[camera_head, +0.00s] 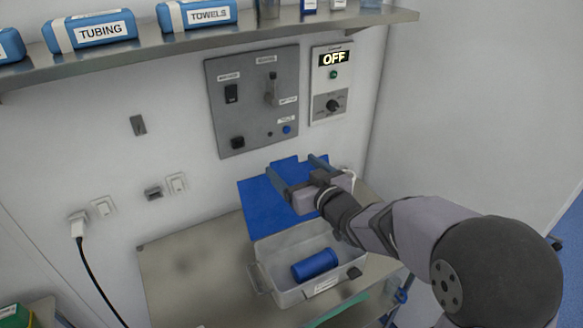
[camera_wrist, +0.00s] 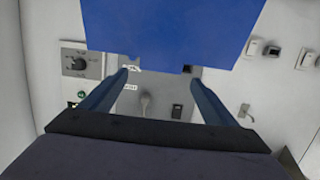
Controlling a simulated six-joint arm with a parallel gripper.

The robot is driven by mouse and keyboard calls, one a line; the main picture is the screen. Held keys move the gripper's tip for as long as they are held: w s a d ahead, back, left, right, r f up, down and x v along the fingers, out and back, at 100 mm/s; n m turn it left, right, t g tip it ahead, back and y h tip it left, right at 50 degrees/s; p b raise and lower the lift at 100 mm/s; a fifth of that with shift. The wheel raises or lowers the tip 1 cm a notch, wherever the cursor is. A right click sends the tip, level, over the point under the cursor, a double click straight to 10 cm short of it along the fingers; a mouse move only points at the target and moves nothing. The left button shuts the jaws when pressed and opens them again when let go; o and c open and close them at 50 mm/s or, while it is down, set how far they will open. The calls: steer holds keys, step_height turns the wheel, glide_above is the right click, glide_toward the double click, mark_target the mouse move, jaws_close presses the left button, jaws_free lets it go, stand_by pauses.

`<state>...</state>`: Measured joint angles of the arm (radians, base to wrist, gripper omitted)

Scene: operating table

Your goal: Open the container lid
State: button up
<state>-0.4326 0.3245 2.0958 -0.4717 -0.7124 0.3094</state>
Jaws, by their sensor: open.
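A grey container (camera_head: 290,297) stands on the metal table with its top uncovered and a blue cylinder (camera_head: 315,265) lying inside. A flat blue panel, seemingly the container's lid (camera_head: 258,212), stands tilted up behind the container's back edge. Its hinge line is hard to make out. My gripper (camera_head: 293,170) is open and empty above the container, its two blue-grey fingers pointing to the wall and overlapping the panel's upper part in the head view. In the wrist view, the lid (camera_wrist: 170,35) fills the top middle, just past the open fingers; I cannot tell whether they touch.
A grey switch panel (camera_head: 250,125) and a box reading OFF (camera_head: 333,85) are on the wall behind my gripper. A shelf (camera_head: 190,48) with blue packs runs above. The table's left part (camera_head: 190,270) is clear. A black cable (camera_head: 97,285) hangs at left.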

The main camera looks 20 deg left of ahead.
steer(key=shift+b+v, duration=0.6)
steer(key=shift+v, duration=2.05)
